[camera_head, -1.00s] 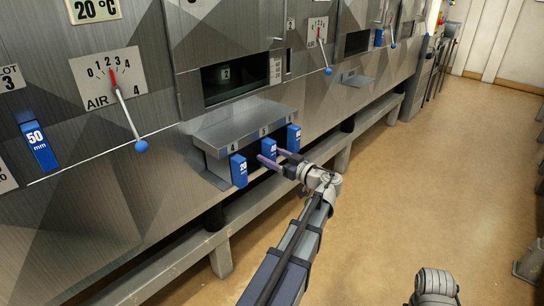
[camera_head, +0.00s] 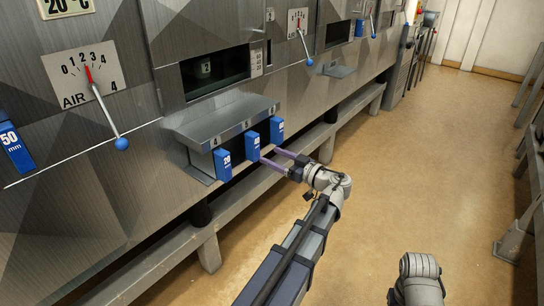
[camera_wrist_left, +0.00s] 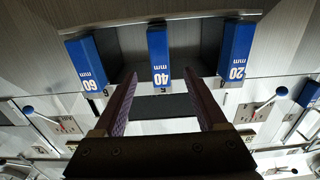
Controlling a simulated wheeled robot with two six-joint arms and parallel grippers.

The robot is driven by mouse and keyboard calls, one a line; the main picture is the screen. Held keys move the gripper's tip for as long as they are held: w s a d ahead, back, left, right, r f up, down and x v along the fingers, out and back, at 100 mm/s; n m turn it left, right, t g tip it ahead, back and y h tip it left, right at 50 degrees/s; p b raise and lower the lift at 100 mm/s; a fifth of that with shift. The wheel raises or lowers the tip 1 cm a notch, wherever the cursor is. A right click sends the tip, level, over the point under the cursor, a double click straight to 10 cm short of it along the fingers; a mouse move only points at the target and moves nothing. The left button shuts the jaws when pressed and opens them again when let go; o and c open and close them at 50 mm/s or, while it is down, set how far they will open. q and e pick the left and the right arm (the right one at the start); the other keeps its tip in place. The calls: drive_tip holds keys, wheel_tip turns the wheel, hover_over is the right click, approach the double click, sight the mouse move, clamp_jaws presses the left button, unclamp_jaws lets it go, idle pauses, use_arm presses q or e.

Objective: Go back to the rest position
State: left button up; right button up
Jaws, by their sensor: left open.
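My left gripper (camera_head: 272,157) is open and empty in front of the row of blue gauge blocks under a metal ledge. The middle block, marked 40 mm (camera_head: 252,146), is just beyond the fingertips. In the left wrist view, the 40 mm block (camera_wrist_left: 159,60) appears centred between the two purple fingers (camera_wrist_left: 159,80), apart from them. The 20 mm block (camera_head: 222,164) and the 60 mm block (camera_head: 277,130) hang on either side. My right gripper is not in view; only a grey arm part of mine shows at the bottom right.
The metal ledge (camera_head: 225,120) juts out above the blocks. An air lever with a blue knob (camera_head: 122,143) is at left, and a 50 mm block (camera_head: 16,148) is at far left. A rail (camera_head: 180,240) runs along the machine base. The floor (camera_head: 430,170) at right is clear.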

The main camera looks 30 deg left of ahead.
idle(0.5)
use_arm(q)
drive_tip(key=s+d+f+m+h, duration=0.5)
drive_tip(key=d+f+m, duration=0.2)
drive_tip(key=d, duration=0.4)
drive_tip(key=s+d+f+m+g+h, duration=0.1)
drive_tip(key=s+d+f+m+h, duration=0.55)
drive_tip(key=d, duration=0.55)
drive_tip(key=s+d+f+m+h, duration=0.45)
drive_tip(key=d+f+m, duration=0.3)
drive_tip(key=d, duration=0.35)
wheel_tip(320, 180, up, 31)
drive_tip(key=d+p, duration=0.1)
drive_tip(key=p, duration=3.1)
drive_tip(key=shift+s+d+h, duration=0.4)
drive_tip(key=shift+s, duration=0.05)
